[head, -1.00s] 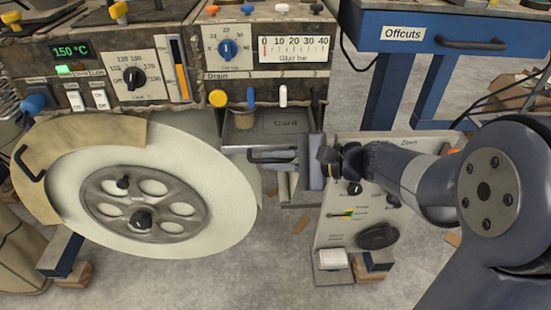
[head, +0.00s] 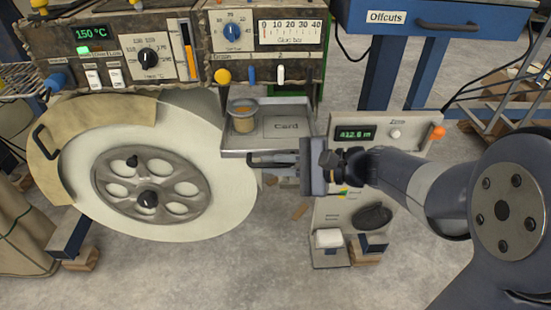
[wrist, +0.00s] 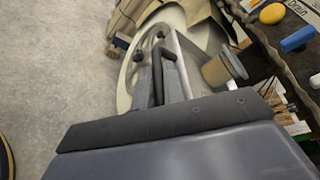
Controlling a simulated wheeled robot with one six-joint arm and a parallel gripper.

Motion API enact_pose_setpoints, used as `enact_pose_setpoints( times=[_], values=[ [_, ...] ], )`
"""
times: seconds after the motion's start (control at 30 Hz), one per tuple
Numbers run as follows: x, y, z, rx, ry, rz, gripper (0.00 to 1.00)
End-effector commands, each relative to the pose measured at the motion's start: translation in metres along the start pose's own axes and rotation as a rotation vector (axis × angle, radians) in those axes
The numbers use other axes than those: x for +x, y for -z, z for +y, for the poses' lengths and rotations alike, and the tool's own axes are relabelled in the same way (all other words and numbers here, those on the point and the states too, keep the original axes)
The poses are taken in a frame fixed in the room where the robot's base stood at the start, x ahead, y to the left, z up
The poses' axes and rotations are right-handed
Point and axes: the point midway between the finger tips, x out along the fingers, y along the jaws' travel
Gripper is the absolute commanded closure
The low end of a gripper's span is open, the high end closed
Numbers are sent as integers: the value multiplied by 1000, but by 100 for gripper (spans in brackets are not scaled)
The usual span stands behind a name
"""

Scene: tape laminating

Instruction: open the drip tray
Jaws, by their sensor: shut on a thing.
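The drip tray (head: 252,145) is a grey metal drawer under the machine's panel, pulled partly out toward me. In the wrist view the handle (wrist: 157,75) runs between the fingers, with the cup (wrist: 218,69) beyond. My gripper's body hides the handle's right end in the head view.
A big pale wheel (head: 230,185) with a tan guard (head: 95,120) stands just left of the tray. A grey panel box (head: 400,150) with a display is at right, behind my arm. A blue "Offcuts" drawer (head: 410,22) is at upper right.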

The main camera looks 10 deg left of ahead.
Motion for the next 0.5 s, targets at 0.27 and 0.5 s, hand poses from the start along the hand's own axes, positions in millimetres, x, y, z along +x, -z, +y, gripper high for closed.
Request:
enact_pose_setpoints(
  times=[0.27, 0.5],
  values=[
    [-14, -34, 26, -1, 1, 3, 100],
    [-20, -49, 36, -1, 1, 1, 100]
  ],
)
